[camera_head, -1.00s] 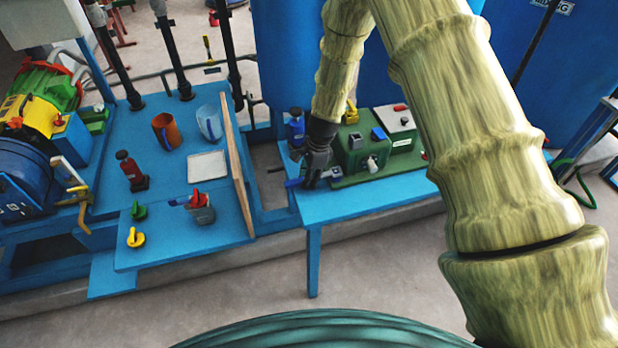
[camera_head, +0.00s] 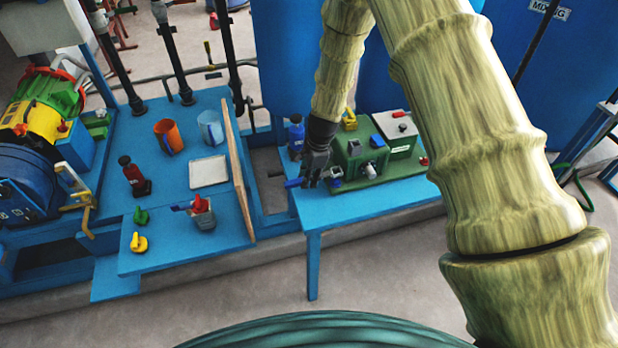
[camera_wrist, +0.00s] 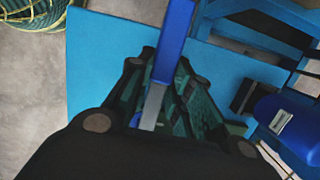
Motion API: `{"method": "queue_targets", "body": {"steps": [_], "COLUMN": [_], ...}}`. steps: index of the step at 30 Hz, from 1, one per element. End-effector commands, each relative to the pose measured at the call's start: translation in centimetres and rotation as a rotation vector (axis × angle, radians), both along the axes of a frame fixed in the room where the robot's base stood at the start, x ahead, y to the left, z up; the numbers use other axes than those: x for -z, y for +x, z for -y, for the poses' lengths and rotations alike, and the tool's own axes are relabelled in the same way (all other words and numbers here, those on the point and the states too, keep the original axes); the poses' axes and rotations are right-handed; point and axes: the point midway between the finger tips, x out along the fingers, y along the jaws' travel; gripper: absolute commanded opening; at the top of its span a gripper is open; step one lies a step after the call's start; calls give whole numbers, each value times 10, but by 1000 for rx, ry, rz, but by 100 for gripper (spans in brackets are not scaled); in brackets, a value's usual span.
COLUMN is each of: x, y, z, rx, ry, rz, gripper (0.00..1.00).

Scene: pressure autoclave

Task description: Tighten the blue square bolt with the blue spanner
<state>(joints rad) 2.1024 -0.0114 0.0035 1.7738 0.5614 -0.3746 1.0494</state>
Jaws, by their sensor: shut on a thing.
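My gripper (camera_head: 313,176) is shut on the blue spanner, just left of the green fixture (camera_head: 362,181) on the right-hand blue table. The spanner's blue handle (camera_head: 294,183) sticks out to the left of the fingers. In the wrist view the blue handle (camera_wrist: 174,45) and a grey shank (camera_wrist: 152,107) lie between my fingers; its working end is hidden. A small grey and blue piece (camera_head: 336,172) sits beside my fingers at the fixture's left end. Another blue piece (camera_head: 377,141) is on top of the fixture. I cannot tell which is the square bolt, or whether the spanner touches either.
A blue bottle (camera_head: 297,135) stands behind my gripper; it also shows in the wrist view (camera_wrist: 290,125). A wooden board (camera_head: 237,180) edges the left blue bench, which holds an orange mug (camera_head: 168,136) and a white tray (camera_head: 209,172). The table's front (camera_head: 360,213) is clear.

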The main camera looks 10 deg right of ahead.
Motion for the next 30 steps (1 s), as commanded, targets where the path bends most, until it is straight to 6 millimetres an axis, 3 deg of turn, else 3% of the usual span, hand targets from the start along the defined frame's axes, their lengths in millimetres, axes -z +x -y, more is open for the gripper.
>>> {"method": "queue_targets", "body": {"steps": [16,30], "x": [-18,-19], "y": [0,0], "z": [0,0], "rx": [0,0], "ry": [0,0], "rz": [0,0], "gripper": [0,0]}}
